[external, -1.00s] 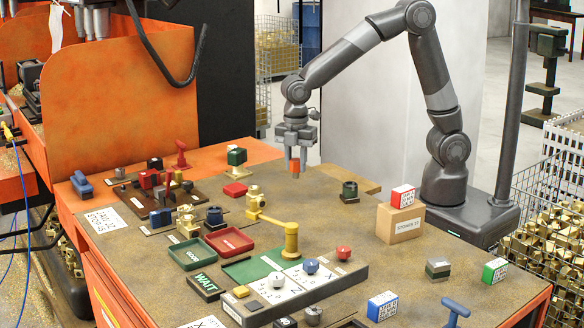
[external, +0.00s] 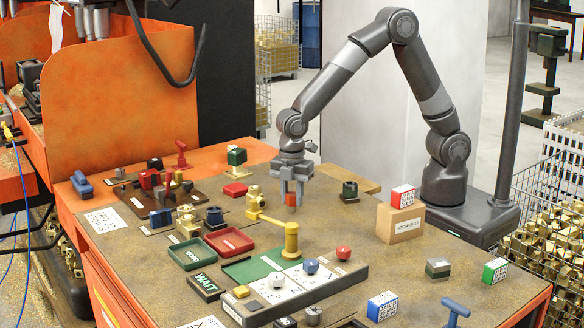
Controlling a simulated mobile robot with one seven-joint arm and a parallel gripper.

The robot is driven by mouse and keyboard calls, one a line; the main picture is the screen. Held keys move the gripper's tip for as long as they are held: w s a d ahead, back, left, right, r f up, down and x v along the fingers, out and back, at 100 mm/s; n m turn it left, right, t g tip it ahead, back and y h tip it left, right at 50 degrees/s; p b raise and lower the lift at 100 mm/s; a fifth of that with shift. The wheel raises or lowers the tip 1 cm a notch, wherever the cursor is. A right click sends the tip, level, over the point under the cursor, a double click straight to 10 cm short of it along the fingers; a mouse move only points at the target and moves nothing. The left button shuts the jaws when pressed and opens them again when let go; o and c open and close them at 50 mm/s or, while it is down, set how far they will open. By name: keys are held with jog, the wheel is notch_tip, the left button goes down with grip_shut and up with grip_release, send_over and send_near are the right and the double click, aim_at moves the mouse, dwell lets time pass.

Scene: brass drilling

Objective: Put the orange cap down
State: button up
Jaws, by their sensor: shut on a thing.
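The orange cap (external: 291,198) is between the fingers of my gripper (external: 292,203), which is shut on it. The fingers point straight down, low over the table's brown top, behind and beside the yellow arm piece (external: 288,228). I cannot tell whether the cap or fingertips touch the table. The fingers hide part of the cap.
The table between is bare.

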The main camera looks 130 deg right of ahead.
aim_at(292, 194)
jog(key=shift+f, duration=0.15)
jog(key=o, duration=1)
jog(key=shift+c, duration=0.2)
notch_tip(292, 194, up, 12)
jog(key=s+a+r+m+t, duration=0.3)
jog(key=s+a+r, duration=0.6)
jog(key=s, duration=0.2)
jog(key=s+a+m+t, duration=0.1)
jog(key=s+a, duration=0.2)
jog(key=s, duration=0.4)
jog(key=s+a+m+t, duration=0.1)
jog(key=s+a+m, duration=0.1)
jog(key=s, duration=0.5)
jog(key=shift+a+t, duration=0.3)
jog(key=shift+a, duration=0.2)
